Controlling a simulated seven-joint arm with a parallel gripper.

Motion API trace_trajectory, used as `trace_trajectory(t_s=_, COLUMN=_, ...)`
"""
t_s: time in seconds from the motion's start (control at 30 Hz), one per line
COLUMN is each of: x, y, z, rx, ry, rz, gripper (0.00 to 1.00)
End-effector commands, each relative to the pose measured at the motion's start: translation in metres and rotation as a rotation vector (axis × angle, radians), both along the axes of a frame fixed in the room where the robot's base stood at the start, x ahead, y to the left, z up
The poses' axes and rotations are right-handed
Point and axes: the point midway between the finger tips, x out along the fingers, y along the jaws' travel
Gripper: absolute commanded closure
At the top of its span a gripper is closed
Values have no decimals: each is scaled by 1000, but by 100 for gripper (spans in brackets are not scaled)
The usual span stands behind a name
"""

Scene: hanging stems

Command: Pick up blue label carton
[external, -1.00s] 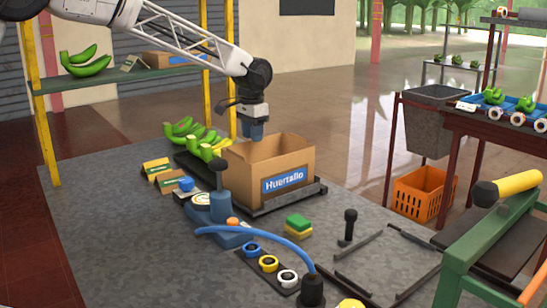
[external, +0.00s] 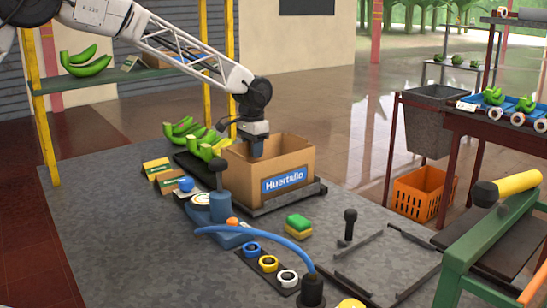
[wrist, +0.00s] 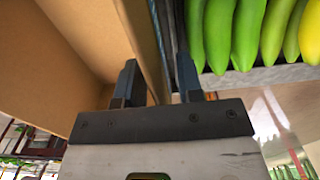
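The brown carton (external: 250,180) with a blue "Huertallo" label (external: 284,180) stands upright, open at the top, on a dark tray or scale. My gripper (external: 257,152) is low at the carton's back left rim. In the wrist view my gripper (wrist: 159,80) has its two dark fingers apart. The carton wall (wrist: 150,45) runs between them, with one finger on the inner side and one on the outer side. Some gap seems to show beside the wall. The fingertips are partly hidden in the external view.
Green and yellow bananas (external: 195,138) lie on a dark tray close to the carton; they also show beside my finger in the wrist view (wrist: 245,30). A blue stamp-like device (external: 220,200) stands in front. A green and yellow sponge (external: 299,225) lies at right front.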

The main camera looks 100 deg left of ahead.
Motion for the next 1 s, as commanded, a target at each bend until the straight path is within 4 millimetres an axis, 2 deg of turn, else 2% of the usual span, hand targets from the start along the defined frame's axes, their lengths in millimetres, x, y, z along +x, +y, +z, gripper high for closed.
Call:
trace_trajectory(t_s=0.37, x=0, y=0, z=0, rx=0, ry=0, rz=0, gripper=68)
trace_trajectory(t_s=0.5, x=0, y=0, z=0, rx=0, ry=0, rz=0, gripper=89)
trace_trajectory(t_s=0.6, x=0, y=0, z=0, rx=0, ry=0, rz=0, gripper=100)
trace_trajectory(t_s=1.0, x=0, y=0, z=2, rx=1, ry=-1, rz=0, gripper=100)
